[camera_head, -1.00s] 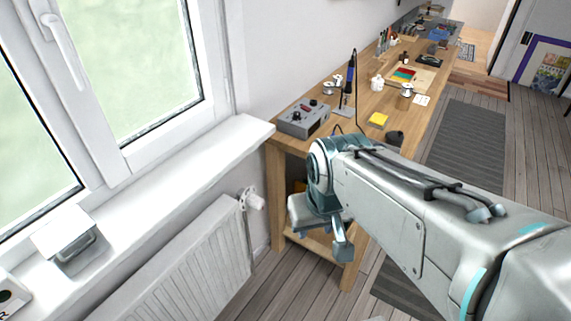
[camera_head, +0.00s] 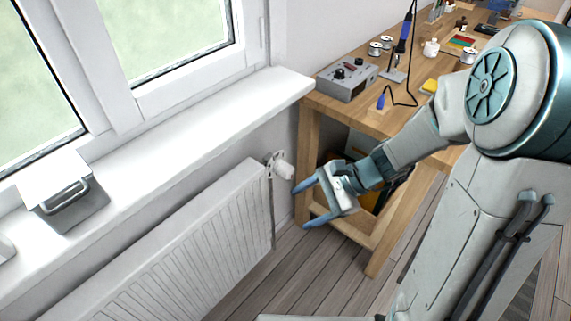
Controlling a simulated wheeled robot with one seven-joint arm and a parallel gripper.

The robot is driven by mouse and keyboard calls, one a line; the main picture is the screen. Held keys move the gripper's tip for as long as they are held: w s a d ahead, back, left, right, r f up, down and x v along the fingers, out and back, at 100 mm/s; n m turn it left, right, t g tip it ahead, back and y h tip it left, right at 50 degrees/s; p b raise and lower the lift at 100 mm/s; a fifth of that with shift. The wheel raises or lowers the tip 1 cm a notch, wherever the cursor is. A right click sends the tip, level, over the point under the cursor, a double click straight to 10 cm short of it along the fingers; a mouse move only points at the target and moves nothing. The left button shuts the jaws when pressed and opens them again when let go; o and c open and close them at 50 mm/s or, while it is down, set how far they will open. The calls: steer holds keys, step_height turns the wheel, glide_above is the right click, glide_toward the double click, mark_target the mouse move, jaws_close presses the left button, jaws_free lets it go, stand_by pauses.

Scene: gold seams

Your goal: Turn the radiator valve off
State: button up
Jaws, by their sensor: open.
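The radiator valve (camera_head: 284,171) is a small white knob at the upper right end of the white radiator (camera_head: 190,250), below the window sill. My gripper (camera_head: 304,204) is open and empty, with its two blue-grey fingers pointing left. It is just right of and slightly below the valve in the picture. The upper finger appears close to the valve, but I cannot tell whether they touch. The valve's face is turned too far and is too small to read its setting.
A wooden workbench (camera_head: 311,122) stands right of the radiator, behind my arm. A grey control box (camera_head: 347,80) and a soldering iron stand on it. The white sill (camera_head: 200,120) overhangs the radiator and bears a grey box (camera_head: 66,203). Bare floor lies in front.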

steer(key=w+f+m+t+y+b, duration=0.5)
steer(key=w+f+m+b, duration=0.1)
steer(key=w+f+m, duration=0.35)
steer(key=m+t+h+b, duration=0.1)
steer(key=m+t+b, duration=0.3)
steer(key=m+t, duration=0.6)
glide_toward(291, 176)
steer(key=w+a, duration=0.3)
steer(key=w+a+r+m+g+b, duration=0.1)
steer(key=w+a, duration=0.2)
steer(key=w+a+m+g+b, duration=0.1)
steer(key=w+a, duration=0.1)
steer(key=a, duration=0.1)
steer(key=shift+w+r, duration=0.4)
steer(key=c, duration=1)
